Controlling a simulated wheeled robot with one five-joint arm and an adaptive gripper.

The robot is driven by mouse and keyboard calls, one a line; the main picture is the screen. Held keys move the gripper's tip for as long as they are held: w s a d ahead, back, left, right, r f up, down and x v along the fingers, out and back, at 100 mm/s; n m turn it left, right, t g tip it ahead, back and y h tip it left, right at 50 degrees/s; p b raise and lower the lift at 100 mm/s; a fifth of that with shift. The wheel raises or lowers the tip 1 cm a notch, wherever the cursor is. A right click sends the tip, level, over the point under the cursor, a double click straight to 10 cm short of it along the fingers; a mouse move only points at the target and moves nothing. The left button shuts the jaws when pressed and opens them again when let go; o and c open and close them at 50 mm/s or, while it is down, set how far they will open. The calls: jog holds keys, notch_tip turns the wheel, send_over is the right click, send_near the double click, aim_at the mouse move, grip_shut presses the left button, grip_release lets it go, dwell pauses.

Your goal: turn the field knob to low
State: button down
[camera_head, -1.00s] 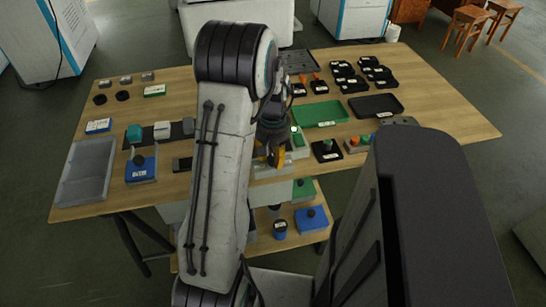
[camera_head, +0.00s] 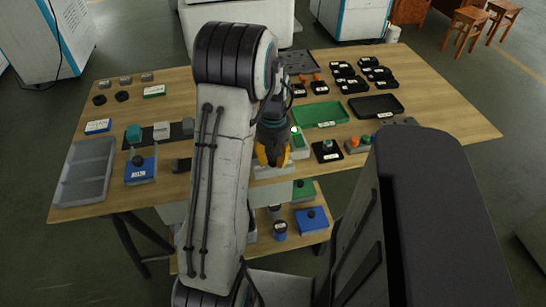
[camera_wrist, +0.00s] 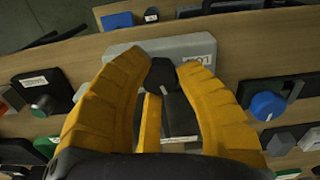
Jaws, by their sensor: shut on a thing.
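My gripper (camera_head: 272,155) is at the near middle of the workbench, its yellow fingers pointing down over a light grey box (camera_head: 275,172). In the wrist view the two fingers (camera_wrist: 163,72) stand either side of a black knob (camera_wrist: 162,76) and are shut on it. The box (camera_wrist: 135,50) lies beneath, with a white label (camera_wrist: 197,62) near its edge; its print is upside down and too small to read surely. The fingers hide part of the box, and I cannot tell the knob's setting.
A green tray (camera_head: 320,114) and a black tray (camera_head: 376,106) lie to the right. On the left are a blue-based box (camera_head: 140,170) and a grey compartment tray (camera_head: 84,172).

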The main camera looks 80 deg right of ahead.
jog(key=c, duration=0.9)
grip_release()
jog(key=shift+o, duration=0.2)
jog(key=shift+r, duration=0.1)
notch_tip(320, 180, up, 12)
jog(key=shift+o, duration=0.2)
